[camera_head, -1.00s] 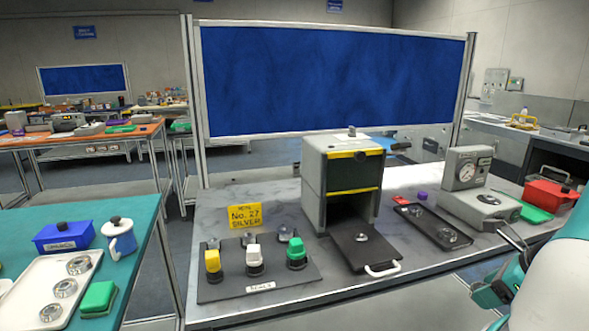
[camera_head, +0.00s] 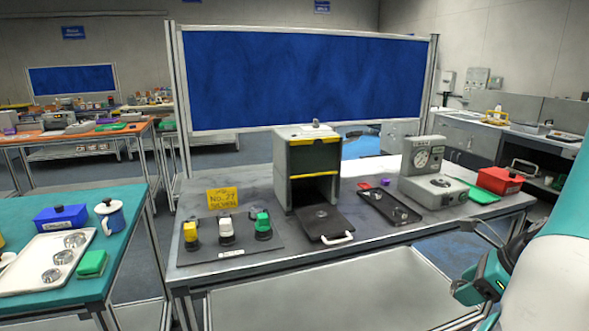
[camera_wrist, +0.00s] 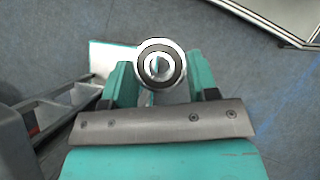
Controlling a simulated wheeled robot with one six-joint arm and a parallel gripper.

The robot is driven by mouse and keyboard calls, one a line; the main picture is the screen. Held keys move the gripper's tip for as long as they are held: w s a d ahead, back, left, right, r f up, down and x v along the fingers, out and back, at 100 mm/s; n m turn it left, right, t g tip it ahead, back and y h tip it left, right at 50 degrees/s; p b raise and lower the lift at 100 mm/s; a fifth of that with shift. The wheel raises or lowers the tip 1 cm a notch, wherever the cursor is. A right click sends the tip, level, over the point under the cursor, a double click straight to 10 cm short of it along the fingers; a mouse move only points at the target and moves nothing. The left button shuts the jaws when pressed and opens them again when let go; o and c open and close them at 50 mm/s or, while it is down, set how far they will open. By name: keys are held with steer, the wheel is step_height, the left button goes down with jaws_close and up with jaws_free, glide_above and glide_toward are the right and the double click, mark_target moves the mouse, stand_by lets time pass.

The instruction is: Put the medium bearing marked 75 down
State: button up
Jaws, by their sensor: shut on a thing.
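My gripper (camera_wrist: 160,85) is shut on a round metal bearing (camera_wrist: 160,50), seen end-on with a dark ring and an open bore. It is held between the two teal fingers above the floor in the wrist view. No marking can be read on it. In the head view my gripper (camera_head: 490,283) is at the lower right, off the front edge of the grey bench, and the bearing cannot be made out there.
The grey bench (camera_head: 240,265) carries a black stand with coloured knobs, an oven-like box (camera_head: 305,165) with a tray pulled out (camera_head: 325,222), a black tray (camera_head: 385,207) with metal parts, and a gauge device (camera_head: 432,175). A teal table (camera_head: 60,300) stands at left.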

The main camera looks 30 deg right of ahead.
steer(key=w+a+f+n+g+y, duration=0.25)
steer(key=w+a+n+g, duration=0.2)
steer(key=w+n, duration=0.45)
steer(key=w+a+f+n+g+y, duration=0.2)
steer(key=w+a+f+n+g, duration=0.25)
steer(key=w+n, duration=0.4)
steer(key=w+a+n+g+h, duration=0.2)
steer(key=w+a+n+h, duration=0.1)
steer(key=a+n, duration=0.4)
steer(key=w+a+f+n+g+h, duration=0.1)
steer(key=w+a+n+h, duration=0.2)
steer(key=a+n, duration=0.5)
steer(key=shift+w+a+f+g, duration=0.15)
steer(key=shift+a+f+g, duration=0.2)
steer(key=shift+a, duration=0.85)
